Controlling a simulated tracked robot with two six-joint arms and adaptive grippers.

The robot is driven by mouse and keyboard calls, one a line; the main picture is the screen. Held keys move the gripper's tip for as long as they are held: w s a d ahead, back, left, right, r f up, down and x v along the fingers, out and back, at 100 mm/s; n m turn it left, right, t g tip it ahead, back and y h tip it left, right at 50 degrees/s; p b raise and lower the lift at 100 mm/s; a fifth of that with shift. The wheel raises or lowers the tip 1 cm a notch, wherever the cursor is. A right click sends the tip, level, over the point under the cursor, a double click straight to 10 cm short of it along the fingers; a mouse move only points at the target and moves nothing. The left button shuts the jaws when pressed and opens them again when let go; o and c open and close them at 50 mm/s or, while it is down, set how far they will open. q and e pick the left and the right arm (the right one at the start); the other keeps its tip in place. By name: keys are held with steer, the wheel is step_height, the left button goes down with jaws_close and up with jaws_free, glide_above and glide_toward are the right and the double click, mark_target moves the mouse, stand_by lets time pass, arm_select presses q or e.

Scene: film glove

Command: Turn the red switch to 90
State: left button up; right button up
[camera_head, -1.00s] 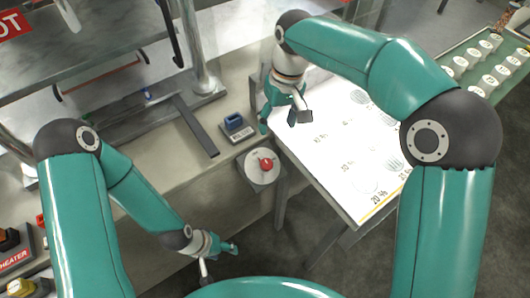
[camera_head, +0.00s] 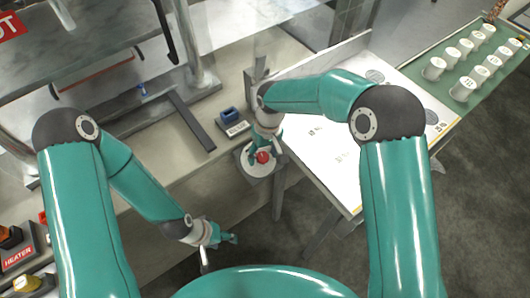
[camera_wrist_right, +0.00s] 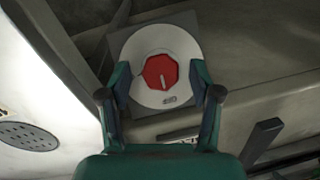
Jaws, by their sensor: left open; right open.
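The red switch (camera_head: 263,157) sits on a round white dial on a grey square plate (camera_head: 243,172) at the bench edge. In the right wrist view the switch (camera_wrist_right: 161,72) is a red many-sided knob with a pale pointer line, on a white disc (camera_wrist_right: 142,94). The dial's numbers are too small to read. My right gripper (camera_head: 266,152) is over the dial; in the wrist view its open fingers (camera_wrist_right: 161,98) stand on either side of the disc, apart from the knob. My left gripper (camera_head: 228,238) is open and empty, low in front of the bench, away from the switch.
A blue switch block (camera_head: 230,115) stands on the bench behind the dial. A white chart table (camera_head: 335,165) lies to the right, and a green tray (camera_head: 450,100) with several white cups is farther right. A HEATER box (camera_head: 20,255) stands at lower left.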

steer(key=shift+f, duration=0.25)
